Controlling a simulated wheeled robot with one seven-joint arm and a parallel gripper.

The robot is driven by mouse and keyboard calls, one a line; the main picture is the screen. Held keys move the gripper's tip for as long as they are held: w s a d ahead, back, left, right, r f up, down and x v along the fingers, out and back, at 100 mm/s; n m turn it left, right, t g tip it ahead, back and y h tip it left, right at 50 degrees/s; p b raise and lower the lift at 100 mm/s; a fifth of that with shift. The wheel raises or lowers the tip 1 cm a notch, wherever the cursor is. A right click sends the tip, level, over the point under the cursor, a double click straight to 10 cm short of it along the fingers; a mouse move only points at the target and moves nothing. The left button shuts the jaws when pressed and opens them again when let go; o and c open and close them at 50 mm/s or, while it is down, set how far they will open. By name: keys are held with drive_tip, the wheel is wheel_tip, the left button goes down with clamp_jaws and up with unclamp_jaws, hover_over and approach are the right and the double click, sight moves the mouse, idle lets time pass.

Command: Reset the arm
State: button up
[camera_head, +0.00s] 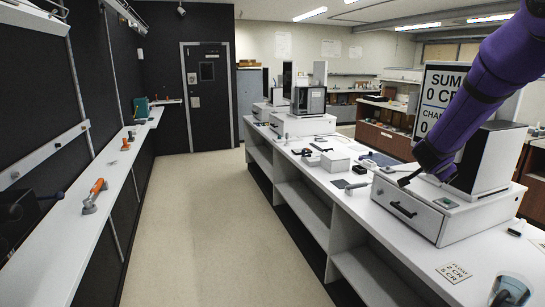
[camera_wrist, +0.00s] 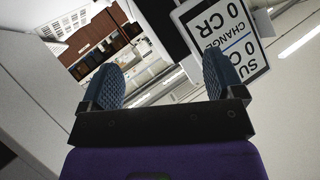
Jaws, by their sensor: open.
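My purple arm reaches in from the upper right in the head view. My gripper (camera_head: 412,176) is above and in front of the nearest till's white cash drawer (camera_head: 425,212), which is shut and has a dark handle. In the wrist view my gripper (camera_wrist: 160,82) has its two blue ribbed fingers wide apart with nothing between them. The till's sign (camera_head: 440,97), reading SUM 0 CR and CHANGE 0 CR, stands behind the arm and is partly covered by it. The sign also shows upside down in the wrist view (camera_wrist: 222,40).
A long white counter (camera_head: 345,205) carries more tills (camera_head: 303,122) and small items. A price card (camera_head: 454,273) and a glass (camera_head: 511,290) are at its near end. A narrow shelf (camera_head: 75,245) runs along the left wall. The aisle floor (camera_head: 195,220) is clear to a dark door (camera_head: 207,95).

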drive_tip(key=s+a+r+n+t+y, duration=0.1)
drive_tip(key=s+a+r+n+y, duration=0.4)
drive_tip(key=a, duration=0.4)
drive_tip(key=s+a+r+n+t+y, duration=0.1)
drive_tip(key=s+a+r+n+y, duration=0.3)
drive_tip(key=s+a+r, duration=0.4)
drive_tip(key=s+a+f+n+g, duration=0.1)
drive_tip(key=s+a+n+g, duration=0.1)
drive_tip(key=s, duration=1.1)
drive_tip(key=s+a+f+n+g, duration=0.1)
drive_tip(key=s+a+n+g, duration=0.2)
drive_tip(key=s, duration=0.9)
drive_tip(key=shift+s+f+n, duration=0.3)
drive_tip(key=shift+s+n, duration=0.05)
drive_tip(key=shift+n, duration=0.15)
drive_tip(key=shift+a, duration=0.1)
